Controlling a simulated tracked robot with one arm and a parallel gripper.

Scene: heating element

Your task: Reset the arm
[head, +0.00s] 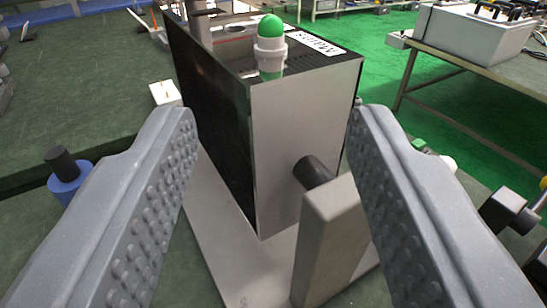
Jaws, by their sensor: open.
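My gripper (272,112) is open, with its two grey, knobbed fingers spread at the left and right of the view. Between and beyond the fingers stands a box-shaped device (290,150) with a light metal front and a black side. A green-capped white fitting (270,47) rises from its top, beside a white label with dark lettering. A black cylinder (314,171) sticks out low on the front, next to an upright beige block (328,240). The fingers hide parts of the bench on both sides.
The device stands on a pale base plate (225,235) on a dark green bench (85,85). A blue cylinder with a black top (66,172) is at the left. Black and yellow parts lie at the right edge. A table with a grey case (470,40) stands at the back right.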

